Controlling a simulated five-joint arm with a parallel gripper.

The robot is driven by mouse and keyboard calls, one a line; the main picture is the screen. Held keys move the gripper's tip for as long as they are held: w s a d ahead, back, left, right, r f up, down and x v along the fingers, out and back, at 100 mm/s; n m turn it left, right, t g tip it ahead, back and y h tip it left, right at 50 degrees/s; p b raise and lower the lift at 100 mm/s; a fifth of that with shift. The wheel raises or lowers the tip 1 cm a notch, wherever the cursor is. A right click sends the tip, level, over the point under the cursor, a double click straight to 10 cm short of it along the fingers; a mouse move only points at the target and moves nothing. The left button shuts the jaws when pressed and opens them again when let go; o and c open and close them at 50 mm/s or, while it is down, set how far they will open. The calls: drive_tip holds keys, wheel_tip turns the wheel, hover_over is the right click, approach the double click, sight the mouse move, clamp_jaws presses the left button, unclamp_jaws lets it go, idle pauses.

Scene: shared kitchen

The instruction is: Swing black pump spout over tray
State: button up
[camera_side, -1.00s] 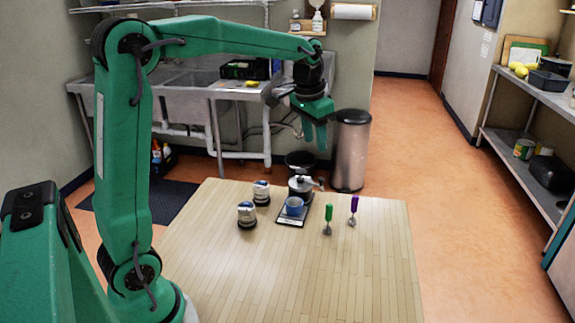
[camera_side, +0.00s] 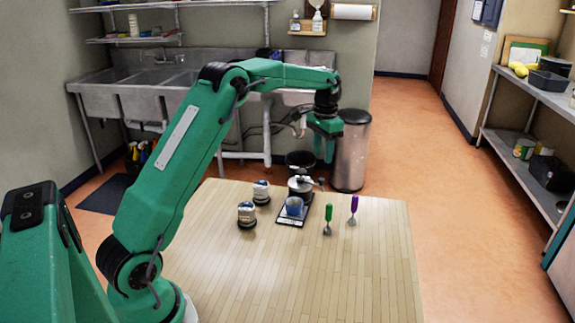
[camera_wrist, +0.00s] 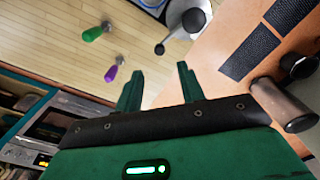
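The pump (camera_side: 300,187) is a silver and dark round body on the table, at the back end of a small black tray (camera_side: 282,221). Its short black spout (camera_side: 319,182) points to the right, off to the side of the tray. In the wrist view the spout's dark round tip (camera_wrist: 160,49) is at the top centre, with a black knob (camera_wrist: 194,20) on the pump. A blue cup (camera_side: 294,206) stands on the tray. My gripper (camera_side: 325,158) hangs above and behind the pump, apart from it. Its two fingers (camera_wrist: 159,82) are spread and empty.
Two jars (camera_side: 246,214) (camera_side: 261,192) stand left of the tray. A green-handled tool (camera_side: 328,220) and a purple-handled tool (camera_side: 353,210) stand to the right. A steel bin (camera_side: 350,150) is behind the table. The front of the table is clear.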

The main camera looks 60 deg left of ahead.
sight(321, 179)
drive_tip(key=shift+f, duration=0.1)
drive_tip(key=shift+f, duration=3.8)
drive_tip(key=shift+c, duration=0.5)
clamp_jaws()
